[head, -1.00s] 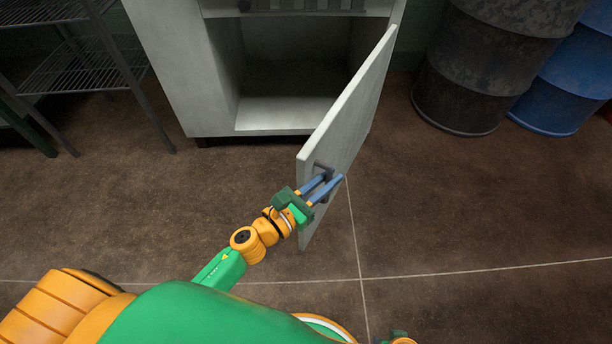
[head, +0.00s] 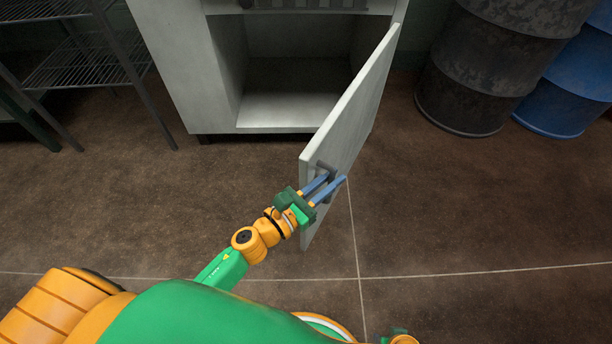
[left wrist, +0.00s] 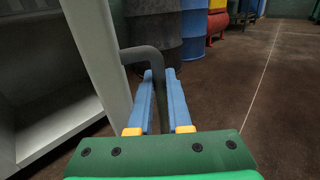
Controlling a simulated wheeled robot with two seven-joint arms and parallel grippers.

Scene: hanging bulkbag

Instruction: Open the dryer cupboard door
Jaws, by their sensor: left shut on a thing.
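The dryer cupboard door (head: 350,128) is a pale grey panel hinged at the right side of the cupboard (head: 178,62). It stands wide open, swung out toward me. The cupboard's inside (head: 290,88) shows and looks empty. My left gripper (head: 330,184) is at the door's free edge, its blue fingers shut on the grey door handle (head: 322,170). In the left wrist view the handle (left wrist: 146,56) bends down between the two fingers (left wrist: 160,98), with the door (left wrist: 98,52) to its left. My right gripper is not clearly seen; only a small orange and green part of mine shows at the bottom edge.
A dark drum (head: 485,70) and a blue drum (head: 570,90) stand right of the cupboard. A wire shelf rack (head: 90,65) stands to its left. The brown floor (head: 470,210) is clear to the right of the door.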

